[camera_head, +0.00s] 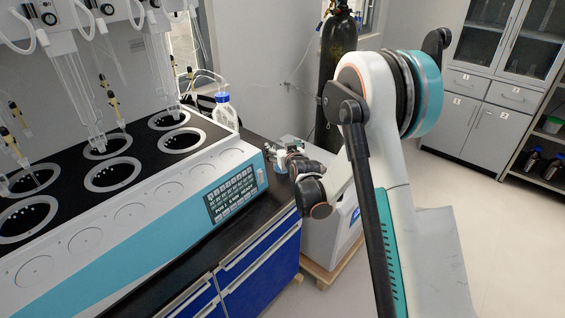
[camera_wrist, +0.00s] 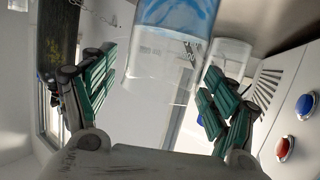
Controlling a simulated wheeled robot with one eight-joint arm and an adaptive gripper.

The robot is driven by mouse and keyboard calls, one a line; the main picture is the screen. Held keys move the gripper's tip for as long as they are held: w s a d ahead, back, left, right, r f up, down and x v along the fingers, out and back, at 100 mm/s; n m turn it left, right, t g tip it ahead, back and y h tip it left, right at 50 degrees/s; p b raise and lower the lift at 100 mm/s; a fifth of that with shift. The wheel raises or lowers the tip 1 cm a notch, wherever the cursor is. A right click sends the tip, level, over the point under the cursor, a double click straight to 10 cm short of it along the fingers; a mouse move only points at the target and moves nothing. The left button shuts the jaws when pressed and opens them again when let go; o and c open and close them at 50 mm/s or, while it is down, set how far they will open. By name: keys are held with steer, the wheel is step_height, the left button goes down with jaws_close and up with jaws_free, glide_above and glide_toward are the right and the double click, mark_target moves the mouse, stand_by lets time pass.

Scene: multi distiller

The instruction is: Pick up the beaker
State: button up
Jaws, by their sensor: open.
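My gripper (camera_head: 268,150) is at the right end of the bench beside the distiller, small and partly blurred into its surroundings. In the wrist view, my gripper (camera_wrist: 158,66) has its green-padded fingers spread apart. A clear glass vessel with a blue upper part (camera_wrist: 166,68), likely the beaker, shows at the top middle, in line with the gap between the fingers. Whether it is between the fingertips or beyond them, I cannot tell. A second clear glass vessel (camera_wrist: 232,56) stands just right of it, behind the right finger. I cannot make out the beaker in the head view.
The large distiller (camera_head: 150,228) fills the left, on a black-topped bench with blue drawers (camera_head: 265,270). A blue-capped bottle (camera_head: 223,108) stands behind it. A dark gas cylinder (camera_head: 338,45) is at the back. A panel with red and blue buttons (camera_wrist: 293,125) is close on the right.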

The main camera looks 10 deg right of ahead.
steer(key=c, duration=1.7)
steer(key=shift+r, duration=0.15)
steer(key=shift+c, duration=0.2)
step_height(320, 180, up, 20)
steer(key=p, duration=0.7)
steer(key=shift+f, duration=0.2)
